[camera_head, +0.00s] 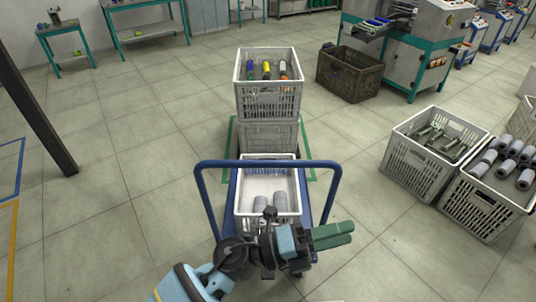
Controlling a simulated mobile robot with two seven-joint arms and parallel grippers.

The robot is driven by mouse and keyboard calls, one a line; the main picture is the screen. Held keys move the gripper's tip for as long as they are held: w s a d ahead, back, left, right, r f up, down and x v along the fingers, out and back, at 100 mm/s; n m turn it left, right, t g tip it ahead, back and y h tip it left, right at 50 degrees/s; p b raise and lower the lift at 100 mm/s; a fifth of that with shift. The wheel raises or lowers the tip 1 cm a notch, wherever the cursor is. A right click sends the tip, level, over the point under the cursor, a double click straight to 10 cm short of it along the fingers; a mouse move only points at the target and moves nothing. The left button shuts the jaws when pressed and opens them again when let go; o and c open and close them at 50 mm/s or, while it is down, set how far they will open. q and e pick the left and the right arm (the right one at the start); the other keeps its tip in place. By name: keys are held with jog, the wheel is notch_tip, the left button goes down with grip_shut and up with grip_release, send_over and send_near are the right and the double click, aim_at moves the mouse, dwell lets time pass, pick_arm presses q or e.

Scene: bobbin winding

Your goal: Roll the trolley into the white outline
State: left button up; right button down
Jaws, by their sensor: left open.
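The trolley has a blue push handle (268,163) at its near end and a blue deck that shows in strips beside the crates. It carries a near white crate (243,224) with grey bobbins in it, and stacked white crates (268,102) at the far end, the top one holding coloured bobbins. A green outline (312,150) on the floor shows around the far part of the trolley. My right gripper is out of view.
Two white crates (400,172) (466,212) with parts stand on the floor at right. A brown crate (348,76) and a machine (408,62) stand behind. A dark post (42,125) and blue (20,160) and yellow (12,235) floor lines are at left. Floor left of the trolley is clear.

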pick_arm(q)
jog(key=s+d+m+g+y, duration=0.1)
jog(key=d+m+g+y, duration=0.2)
jog(key=m+g, duration=0.35)
jog(key=m+t+y, duration=1.1)
jog(key=y, duration=0.7)
send_near(268, 163)
jog(key=shift+n+h, duration=0.25)
jog(key=shift+h, duration=0.05)
jog(key=shift+a+b+x, duration=0.1)
jog(key=shift+b+x, duration=0.65)
jog(key=shift+x, duration=0.8)
jog(key=shift+a+b+x, duration=0.15)
jog(key=shift+b+x, duration=0.55)
jog(key=shift+x, duration=0.9)
jog(key=shift+b+x, duration=0.9)
jog(key=shift+x, duration=0.9)
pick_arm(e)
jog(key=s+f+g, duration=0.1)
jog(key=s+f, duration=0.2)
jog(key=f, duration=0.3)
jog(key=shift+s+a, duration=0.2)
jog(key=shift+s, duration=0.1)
